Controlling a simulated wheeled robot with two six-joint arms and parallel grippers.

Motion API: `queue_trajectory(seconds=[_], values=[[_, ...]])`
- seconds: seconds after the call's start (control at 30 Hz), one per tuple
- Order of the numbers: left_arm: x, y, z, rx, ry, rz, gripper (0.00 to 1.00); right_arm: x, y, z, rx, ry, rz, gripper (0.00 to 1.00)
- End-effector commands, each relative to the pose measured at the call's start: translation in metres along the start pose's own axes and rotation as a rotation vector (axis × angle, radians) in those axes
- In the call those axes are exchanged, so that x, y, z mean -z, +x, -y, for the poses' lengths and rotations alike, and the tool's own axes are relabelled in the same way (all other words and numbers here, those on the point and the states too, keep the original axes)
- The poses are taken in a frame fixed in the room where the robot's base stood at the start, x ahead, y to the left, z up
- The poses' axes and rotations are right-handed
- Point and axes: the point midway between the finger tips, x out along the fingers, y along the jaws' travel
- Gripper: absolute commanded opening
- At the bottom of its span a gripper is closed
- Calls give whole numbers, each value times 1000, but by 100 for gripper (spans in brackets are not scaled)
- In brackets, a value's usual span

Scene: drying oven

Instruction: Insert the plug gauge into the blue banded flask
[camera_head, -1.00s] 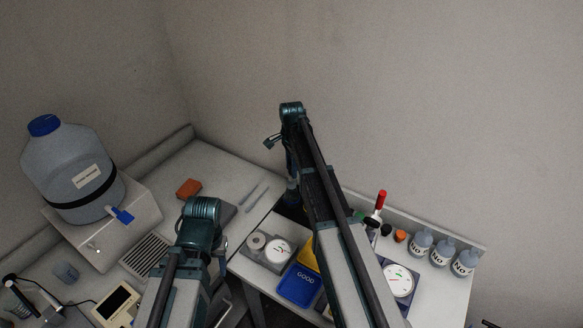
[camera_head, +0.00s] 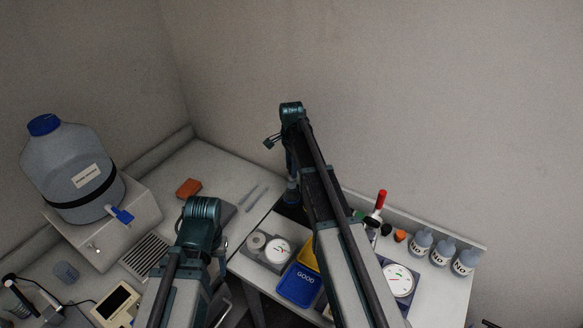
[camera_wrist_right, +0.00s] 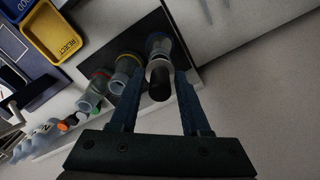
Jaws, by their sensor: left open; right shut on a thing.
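The plug gauge (camera_wrist_right: 159,84), with a black end and a pale collar, is held between the two fingers of my right gripper (camera_wrist_right: 160,80) in the right wrist view. The blue banded flask (camera_wrist_right: 166,43) stands directly beyond it, on a dark mat. The gauge overlaps the flask's mouth in this view, and I cannot tell whether its tip is inside. In the head view my right arm hides the gauge and most of the flask area. My left arm shows at lower left, but its gripper fingers are hidden.
A yellow banded flask (camera_wrist_right: 125,73) and a red banded flask (camera_wrist_right: 95,88) stand close beside the blue one. A yellow REJECT bin (camera_wrist_right: 56,33) and a blue GOOD bin (camera_head: 299,287) are nearby. Several labelled bottles (camera_head: 441,251) line the table's right side.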

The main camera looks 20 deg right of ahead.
Motion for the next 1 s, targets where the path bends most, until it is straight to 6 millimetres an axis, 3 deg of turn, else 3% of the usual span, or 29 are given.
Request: queue_trajectory(seconds=[1.0], values=[[1,20,-2,0,0,0,50,0,20,0,0,0,0,0]])
